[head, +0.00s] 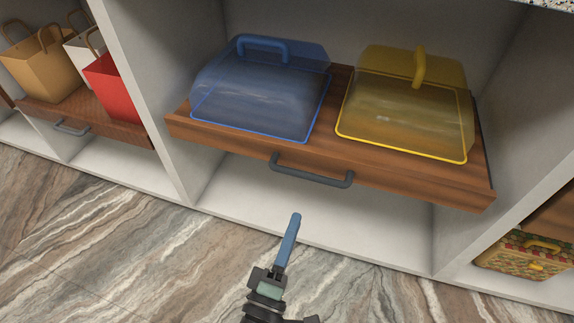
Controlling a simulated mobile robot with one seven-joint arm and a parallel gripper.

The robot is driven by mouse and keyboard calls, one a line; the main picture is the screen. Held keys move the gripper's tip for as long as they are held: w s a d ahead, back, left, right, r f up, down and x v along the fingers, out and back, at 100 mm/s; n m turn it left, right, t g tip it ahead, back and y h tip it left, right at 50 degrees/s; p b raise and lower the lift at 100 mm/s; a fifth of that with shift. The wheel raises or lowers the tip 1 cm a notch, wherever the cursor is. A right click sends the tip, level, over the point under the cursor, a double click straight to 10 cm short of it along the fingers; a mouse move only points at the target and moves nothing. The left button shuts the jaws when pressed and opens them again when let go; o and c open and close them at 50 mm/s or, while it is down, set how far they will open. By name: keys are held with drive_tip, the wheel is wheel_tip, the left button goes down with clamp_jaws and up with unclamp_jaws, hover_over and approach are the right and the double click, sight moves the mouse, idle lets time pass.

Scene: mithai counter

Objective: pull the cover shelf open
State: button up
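The cover shelf (400,185) is a brown wooden pull-out board in the middle bay of a white cabinet. A blue see-through cover (255,95) and a yellow see-through cover (405,100) stand on it. A dark grey bar handle (312,178) is fixed to its front edge. The shelf's front edge overlaps the side walls in the picture; I cannot tell how far out it is. My gripper (295,218) points at the bay from below the handle in the picture, apart from it. Only one blue finger shows clearly, so its opening is hidden. I see nothing held.
A left shelf (125,132) with its own handle (71,128) bears paper bags, one red (112,88) and one tan (42,70). A patterned box (525,255) sits in the right bay. White walls divide the bays. The marbled floor (130,250) in front is clear.

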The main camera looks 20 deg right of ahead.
sight(309, 174)
drive_tip(key=shift+n, duration=0.5)
drive_tip(key=b+x, duration=0.2)
drive_tip(key=x, duration=1)
drive_tip(key=shift+w+a+f+b, duration=0.1)
drive_tip(key=shift+a+f+b, duration=0.05)
drive_tip(key=shift+b, duration=0.2)
clamp_jaws()
idle(0.5)
